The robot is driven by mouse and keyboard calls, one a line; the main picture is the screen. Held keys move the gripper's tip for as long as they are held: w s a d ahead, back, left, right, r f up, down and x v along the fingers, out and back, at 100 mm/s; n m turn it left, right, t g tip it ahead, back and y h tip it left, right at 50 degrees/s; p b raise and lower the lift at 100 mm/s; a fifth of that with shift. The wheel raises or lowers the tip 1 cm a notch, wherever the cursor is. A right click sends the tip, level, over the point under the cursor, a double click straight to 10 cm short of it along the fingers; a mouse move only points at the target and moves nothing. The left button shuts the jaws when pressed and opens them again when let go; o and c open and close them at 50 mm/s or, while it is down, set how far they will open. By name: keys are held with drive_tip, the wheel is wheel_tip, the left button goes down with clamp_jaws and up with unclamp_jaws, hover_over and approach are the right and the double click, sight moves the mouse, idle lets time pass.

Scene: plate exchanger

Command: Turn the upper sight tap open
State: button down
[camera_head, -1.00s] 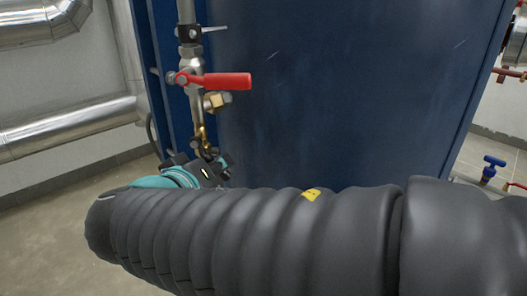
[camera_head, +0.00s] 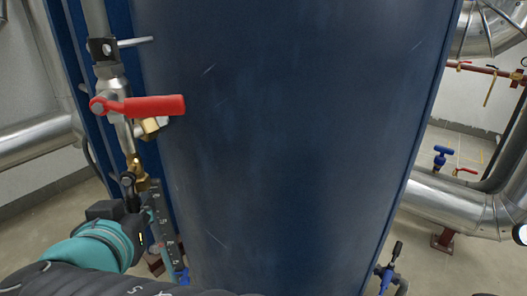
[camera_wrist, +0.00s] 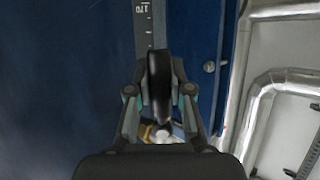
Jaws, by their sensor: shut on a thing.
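The upper sight tap is a small brass fitting (camera_head: 138,170) with a black handle (camera_head: 128,180), below the red-lever valve at the left of the head view. My gripper (camera_wrist: 159,90) is shut on the black handle (camera_wrist: 159,72) in the wrist view, with one finger on each side of it. In the head view my gripper is at the lower left, against the tap and partly hidden by its own body. The handle's lower end and the exact contact are hard to see there.
A red lever (camera_head: 150,106) sticks out to the right just above the tap. A graduated strip (camera_wrist: 143,25) runs behind the handle. The large blue panel (camera_head: 290,130) fills the middle, close beside the tap. Silver pipes (camera_head: 455,200) stand at the right.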

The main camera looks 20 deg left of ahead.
drive_tip(key=shift+a+r, duration=0.1)
idle(0.4)
drive_tip(key=c, duration=1)
unclamp_jaws()
drive_tip(key=shift+s, duration=0.1)
drive_tip(key=shift+v, duration=3.7)
